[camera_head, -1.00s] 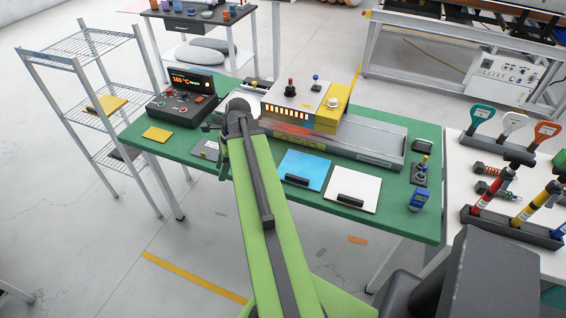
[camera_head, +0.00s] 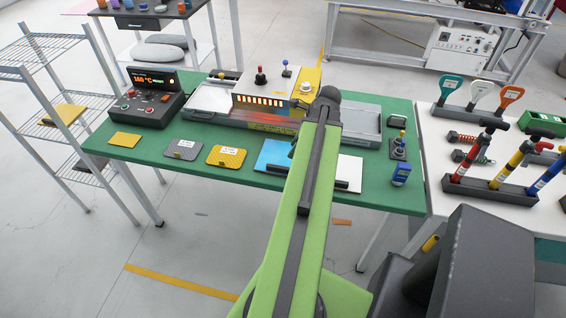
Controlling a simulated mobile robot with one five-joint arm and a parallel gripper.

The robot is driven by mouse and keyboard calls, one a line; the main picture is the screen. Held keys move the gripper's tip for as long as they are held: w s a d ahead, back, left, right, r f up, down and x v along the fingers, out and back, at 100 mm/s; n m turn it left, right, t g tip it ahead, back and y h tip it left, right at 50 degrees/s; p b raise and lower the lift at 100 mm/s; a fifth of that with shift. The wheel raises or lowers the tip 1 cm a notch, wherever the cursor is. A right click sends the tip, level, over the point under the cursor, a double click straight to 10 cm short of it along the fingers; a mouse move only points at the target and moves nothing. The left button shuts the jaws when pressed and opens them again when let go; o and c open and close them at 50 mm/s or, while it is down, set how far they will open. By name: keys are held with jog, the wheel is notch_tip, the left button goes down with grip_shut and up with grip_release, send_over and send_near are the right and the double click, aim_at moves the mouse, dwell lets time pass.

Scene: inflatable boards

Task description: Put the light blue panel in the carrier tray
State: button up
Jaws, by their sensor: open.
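The light blue panel (camera_head: 268,153) lies flat on the green table, with a dark handle bar (camera_head: 280,168) along its front edge. My arm covers its right part. A long grey tray (camera_head: 367,139), which looks like the carrier tray, lies behind it; its right part shows past the arm. My gripper (camera_head: 294,148) is mostly hidden behind my own arm; only a dark bit shows at the arm's left edge, over the blue panel. I cannot tell whether it touches the panel.
A white panel (camera_head: 350,168) lies right of the blue one. A yellow (camera_head: 226,156) and a grey panel (camera_head: 184,149) lie to its left. A white-and-yellow machine (camera_head: 270,88) straddles the tray line. A control box (camera_head: 150,105) stands at left; a blue device (camera_head: 401,173) stands at right.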

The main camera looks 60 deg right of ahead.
jog(key=b, duration=0.6)
send_over(279, 166)
jog(key=s, duration=0.3)
jog(key=f, duration=0.7)
jog(key=shift+d+f, duration=0.15)
jog(key=shift+d, duration=0.05)
jog(key=shift+w, duration=0.1)
jog(key=b+x, duration=0.4)
jog(key=x, duration=0.1)
jog(key=shift+w, duration=0.3)
grip_shut()
